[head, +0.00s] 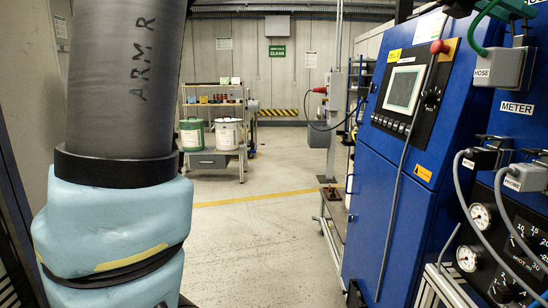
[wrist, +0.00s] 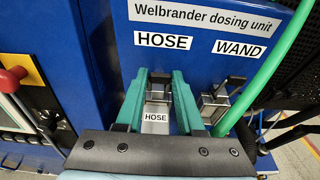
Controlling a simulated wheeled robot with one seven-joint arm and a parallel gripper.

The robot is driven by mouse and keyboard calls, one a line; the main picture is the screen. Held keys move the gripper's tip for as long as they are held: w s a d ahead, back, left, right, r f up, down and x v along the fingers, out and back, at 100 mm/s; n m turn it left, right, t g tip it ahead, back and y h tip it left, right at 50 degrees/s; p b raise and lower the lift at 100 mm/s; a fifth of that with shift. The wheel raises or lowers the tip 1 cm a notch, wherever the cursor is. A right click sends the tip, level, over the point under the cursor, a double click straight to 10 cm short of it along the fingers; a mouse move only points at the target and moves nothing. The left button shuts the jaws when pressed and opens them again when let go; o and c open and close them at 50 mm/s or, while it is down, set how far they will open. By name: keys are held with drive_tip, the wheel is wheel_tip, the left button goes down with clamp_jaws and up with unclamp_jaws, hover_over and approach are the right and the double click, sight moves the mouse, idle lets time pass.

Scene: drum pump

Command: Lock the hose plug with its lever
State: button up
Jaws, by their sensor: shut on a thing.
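The grey hose plug (head: 507,69) sits at the blue panel at the upper right of the head view, with a white HOSE tag on it. In the wrist view the plug (wrist: 155,127) lies between the teal fingers of my gripper (wrist: 160,75). The plug's black lever (wrist: 158,77) shows between the fingertips, partly hidden by them. My gripper is shut on the lever. Whether the lever is up or down is hard to tell. A green hose (wrist: 270,85) runs down on the right; it also shows above the plug in the head view (head: 478,28).
A WAND socket with a raised black lever (wrist: 233,84) stands right of my gripper. A red button (wrist: 12,77) and screen are on the left. Below the hose plug, a METER plug (head: 526,178) and grey cables hang by gauges.

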drive_tip(key=shift+a+f+h+b, duration=0.15)
drive_tip(key=shift+h+b, duration=0.15)
drive_tip(key=shift+b, duration=0.8)
drive_tip(key=shift+f+b, duration=0.15)
drive_tip(key=shift+b, duration=0.7)
drive_tip(key=shift+a+f+h+b, duration=0.2)
drive_tip(key=shift+h+b, duration=0.5)
drive_tip(key=shift+b, duration=1.5)
drive_tip(key=shift+a+f+h+b, duration=0.15)
drive_tip(key=shift+h+b, duration=0.55)
drive_tip(key=shift+b, duration=1.45)
drive_tip(key=shift+r, duration=0.15)
drive_tip(key=o, duration=1)
drive_tip(key=shift+c, duration=0.2)
drive_tip(key=shift+a, duration=0.15)
drive_tip(key=a+r, duration=0.2)
drive_tip(key=a, duration=0.7)
drive_tip(key=shift+w+a, duration=0.3)
drive_tip(key=shift+a, duration=0.1)
